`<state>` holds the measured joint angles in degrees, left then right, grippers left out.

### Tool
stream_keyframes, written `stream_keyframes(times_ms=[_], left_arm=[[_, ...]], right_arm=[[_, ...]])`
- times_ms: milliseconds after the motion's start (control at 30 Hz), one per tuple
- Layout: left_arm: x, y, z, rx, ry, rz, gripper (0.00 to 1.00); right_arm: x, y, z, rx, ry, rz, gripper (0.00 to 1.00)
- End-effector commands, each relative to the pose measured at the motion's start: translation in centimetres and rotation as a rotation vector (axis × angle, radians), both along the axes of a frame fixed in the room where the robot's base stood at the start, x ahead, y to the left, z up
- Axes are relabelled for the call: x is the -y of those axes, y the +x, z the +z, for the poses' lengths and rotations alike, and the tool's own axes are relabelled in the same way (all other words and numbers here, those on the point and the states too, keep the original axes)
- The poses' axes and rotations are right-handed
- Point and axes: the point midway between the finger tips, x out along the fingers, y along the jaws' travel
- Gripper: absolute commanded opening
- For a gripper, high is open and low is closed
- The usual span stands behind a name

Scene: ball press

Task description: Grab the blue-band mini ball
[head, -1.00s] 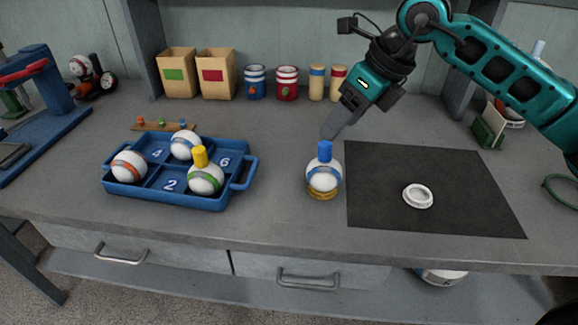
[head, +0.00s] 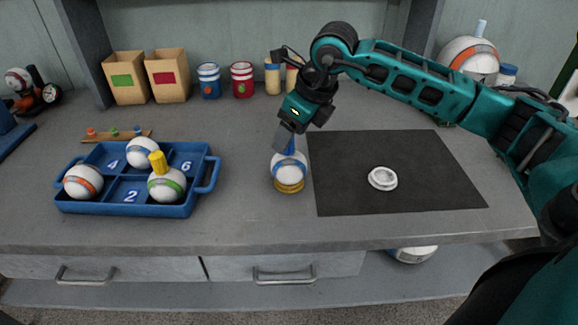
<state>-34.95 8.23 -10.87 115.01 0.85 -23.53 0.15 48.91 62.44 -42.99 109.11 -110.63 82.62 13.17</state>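A white ball with a blue band (head: 289,168) and a blue peg (head: 290,147) on top stands on a gold ring stand (head: 289,186), left of the dark mat. Another white ball with a blue band (head: 142,152) sits in the back of the blue tray (head: 125,208); it shows no peg. My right gripper (head: 286,140) points down at the first ball, its fingers overlapping the top of the blue peg. The fingers hide part of the peg, and I cannot tell whether they are closed on it. My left gripper is not in view.
The tray also holds an orange-band ball (head: 83,182) and a green-band ball (head: 166,185) with a yellow peg. A white ring (head: 382,178) lies on the dark mat (head: 420,200). Boxes (head: 168,75) and cans (head: 242,80) stand along the back. The counter between tray and stand is clear.

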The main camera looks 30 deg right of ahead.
Motion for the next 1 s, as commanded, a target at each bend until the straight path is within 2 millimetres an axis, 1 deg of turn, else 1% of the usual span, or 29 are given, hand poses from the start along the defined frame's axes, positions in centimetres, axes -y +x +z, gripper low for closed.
stream_keyframes(times_ms=[33, 100, 167, 233, 400, 467, 1000], left_arm=[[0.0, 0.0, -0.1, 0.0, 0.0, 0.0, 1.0], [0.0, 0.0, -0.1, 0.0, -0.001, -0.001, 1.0], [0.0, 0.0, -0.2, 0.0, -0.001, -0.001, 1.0], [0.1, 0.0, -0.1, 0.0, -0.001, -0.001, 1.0], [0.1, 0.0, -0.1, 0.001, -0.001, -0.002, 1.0], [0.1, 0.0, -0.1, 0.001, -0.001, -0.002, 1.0], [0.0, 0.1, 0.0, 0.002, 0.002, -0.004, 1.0]], right_arm=[[-0.3, 0.2, -0.9, -0.003, 0.002, 0.001, 0.65], [-0.4, 0.6, -2.0, -0.003, 0.002, -0.001, 0.65], [-0.5, 0.8, -2.5, -0.002, 0.002, 0.0, 0.65], [-0.5, 1.0, -2.8, -0.001, 0.001, -0.001, 0.65], [-0.5, 1.0, -2.8, 0.001, 0.0, 0.0, 0.65], [-0.5, 1.0, -2.8, 0.0, 0.0, 0.0, 0.6], [-0.5, 0.9, -2.9, -0.004, 0.0, -0.001, 0.08]])
